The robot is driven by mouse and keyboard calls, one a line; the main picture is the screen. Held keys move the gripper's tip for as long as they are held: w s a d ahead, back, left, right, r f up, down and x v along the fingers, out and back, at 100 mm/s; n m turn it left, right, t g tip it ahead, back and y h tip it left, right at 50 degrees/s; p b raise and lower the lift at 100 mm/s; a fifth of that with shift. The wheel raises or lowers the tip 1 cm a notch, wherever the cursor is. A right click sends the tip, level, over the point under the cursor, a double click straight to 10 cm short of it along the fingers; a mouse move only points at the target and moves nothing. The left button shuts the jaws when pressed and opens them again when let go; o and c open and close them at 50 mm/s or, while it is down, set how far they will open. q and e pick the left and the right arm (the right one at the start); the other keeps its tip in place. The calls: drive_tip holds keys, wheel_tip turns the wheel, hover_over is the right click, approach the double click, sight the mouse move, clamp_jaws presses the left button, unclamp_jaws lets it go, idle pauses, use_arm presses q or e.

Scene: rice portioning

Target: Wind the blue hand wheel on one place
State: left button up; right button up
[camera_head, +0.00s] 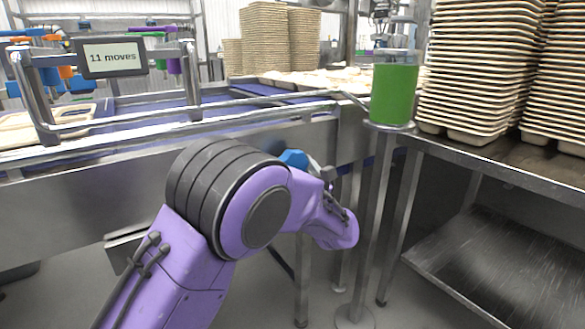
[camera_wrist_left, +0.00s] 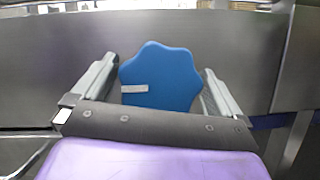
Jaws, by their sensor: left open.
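The blue hand wheel (camera_wrist_left: 160,78) has a lobed rim and a small white mark on its left part. It stands at the front of the steel conveyor side. In the head view only a bit of the wheel (camera_head: 292,158) shows above my purple left arm. My left gripper (camera_wrist_left: 157,75) is open, with one finger on each side of the wheel. Whether the fingers touch the rim I cannot tell. In the head view my left gripper (camera_head: 326,174) is mostly hidden behind my wrist. My right gripper is not in view.
A display (camera_head: 112,57) reading "11 moves" is mounted on the conveyor rail. A green cylinder (camera_head: 394,94) stands on a post right of my arm. Stacks of tan trays (camera_head: 478,70) stand on a steel table at the right, with a lower shelf (camera_head: 500,262) below.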

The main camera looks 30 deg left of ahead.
use_arm(q)
drive_tip(key=shift+w+a+r, duration=0.1)
drive_tip(key=shift+a, duration=0.05)
drive_tip(key=c, duration=0.8)
drive_tip(key=shift+m, duration=0.3)
